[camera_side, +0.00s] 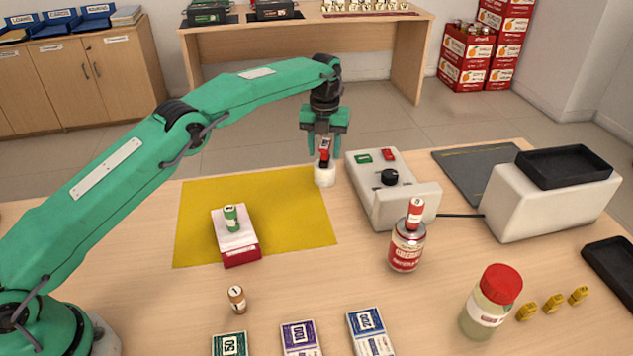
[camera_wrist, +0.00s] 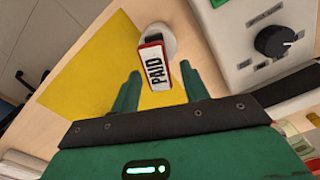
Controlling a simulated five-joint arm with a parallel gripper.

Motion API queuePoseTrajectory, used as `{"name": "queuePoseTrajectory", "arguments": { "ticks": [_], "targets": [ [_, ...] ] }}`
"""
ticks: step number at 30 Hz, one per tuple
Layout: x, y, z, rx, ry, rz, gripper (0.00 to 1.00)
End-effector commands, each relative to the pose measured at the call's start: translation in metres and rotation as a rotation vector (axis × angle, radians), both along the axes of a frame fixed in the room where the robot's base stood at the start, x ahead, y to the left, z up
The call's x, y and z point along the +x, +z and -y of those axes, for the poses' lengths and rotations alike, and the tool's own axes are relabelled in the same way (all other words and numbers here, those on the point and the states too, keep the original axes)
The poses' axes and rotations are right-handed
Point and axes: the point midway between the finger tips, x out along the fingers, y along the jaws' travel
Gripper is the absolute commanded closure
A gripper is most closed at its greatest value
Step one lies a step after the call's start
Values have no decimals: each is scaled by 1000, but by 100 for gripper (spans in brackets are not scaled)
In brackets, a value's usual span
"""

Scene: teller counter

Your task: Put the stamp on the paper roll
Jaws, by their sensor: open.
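The stamp (camera_side: 325,152), red and black with a PAID label, stands on top of the white paper roll (camera_side: 325,176). The roll is upright at the right edge of the yellow mat. My gripper (camera_side: 322,151) points down over it, with its two fingers apart on either side of the stamp's upper part. In the wrist view the stamp (camera_wrist: 154,66) shows beyond and between the open fingertips (camera_wrist: 160,82), with a gap on each side. Part of the paper roll (camera_wrist: 159,38) shows behind it. The stamp's bottom contact is partly hidden.
A grey control box (camera_side: 385,190) with a black knob stands close to the right of the roll. On the yellow mat (camera_side: 200,205) is a red-and-white block (camera_side: 238,240) with a green roll on top.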

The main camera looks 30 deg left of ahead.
Motion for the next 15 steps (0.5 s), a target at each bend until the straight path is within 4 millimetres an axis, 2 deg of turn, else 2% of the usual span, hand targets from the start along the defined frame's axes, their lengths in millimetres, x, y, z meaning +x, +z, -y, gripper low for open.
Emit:
{"name": "queuePoseTrajectory", "arguments": {
  "ticks": [6, 15],
  "targets": [
    [1, 27, 0, 0, 0, 2, 55],
    [1, 43, 0, 0, 0, 2, 55]
  ]
}}
